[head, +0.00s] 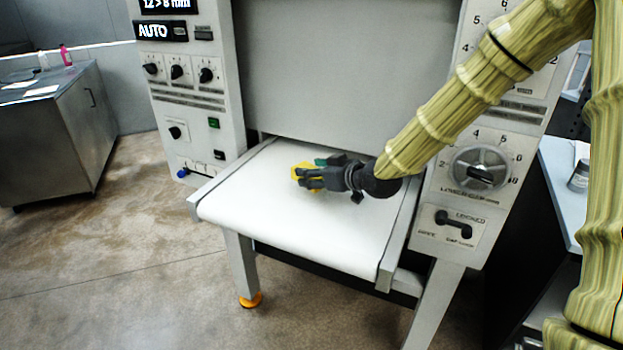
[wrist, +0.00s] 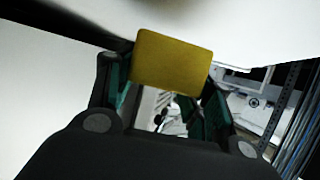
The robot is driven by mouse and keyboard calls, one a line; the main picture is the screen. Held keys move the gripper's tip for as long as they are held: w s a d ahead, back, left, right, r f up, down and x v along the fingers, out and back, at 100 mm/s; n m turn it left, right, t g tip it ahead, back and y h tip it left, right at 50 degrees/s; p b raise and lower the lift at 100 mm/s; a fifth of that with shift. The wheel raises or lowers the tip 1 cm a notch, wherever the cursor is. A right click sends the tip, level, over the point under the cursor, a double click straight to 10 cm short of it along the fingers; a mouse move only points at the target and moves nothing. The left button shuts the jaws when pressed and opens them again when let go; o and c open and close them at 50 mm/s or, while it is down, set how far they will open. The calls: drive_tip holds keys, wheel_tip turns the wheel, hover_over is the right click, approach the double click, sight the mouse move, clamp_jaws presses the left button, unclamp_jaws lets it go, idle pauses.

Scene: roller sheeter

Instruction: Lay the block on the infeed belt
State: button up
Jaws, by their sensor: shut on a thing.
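The yellow block (head: 300,170) is held between the fingers of my gripper (head: 308,178), over the white infeed belt (head: 290,225). In the wrist view the yellow block (wrist: 172,62) sits between the two fingertips of my gripper (wrist: 165,85), with its flat face toward the camera. The gripper is shut on it. In the head view the fingers hide part of the block. I cannot tell whether the block touches the belt or is just above it.
The roller sheeter's control panels stand on both sides, the left one (head: 190,85) with knobs and the right one (head: 478,170) with a dial. Metal side rails (head: 398,240) edge the belt. The belt's front part is clear. A steel cabinet (head: 60,130) stands far left.

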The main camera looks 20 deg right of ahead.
sight(311, 194)
drive_tip(key=shift+w+a+f, duration=0.1)
drive_tip(key=shift+w+a, duration=0.05)
drive_tip(key=shift+w, duration=0.55)
drive_tip(key=shift+f+p, duration=0.65)
drive_tip(key=shift+f, duration=1.05)
drive_tip(key=shift+f, duration=0.15)
drive_tip(key=o, duration=1.2)
drive_tip(key=shift+s, duration=0.1)
drive_tip(key=shift+r, duration=0.25)
drive_tip(key=shift+b+v, duration=0.95)
drive_tip(key=shift+v, duration=5)
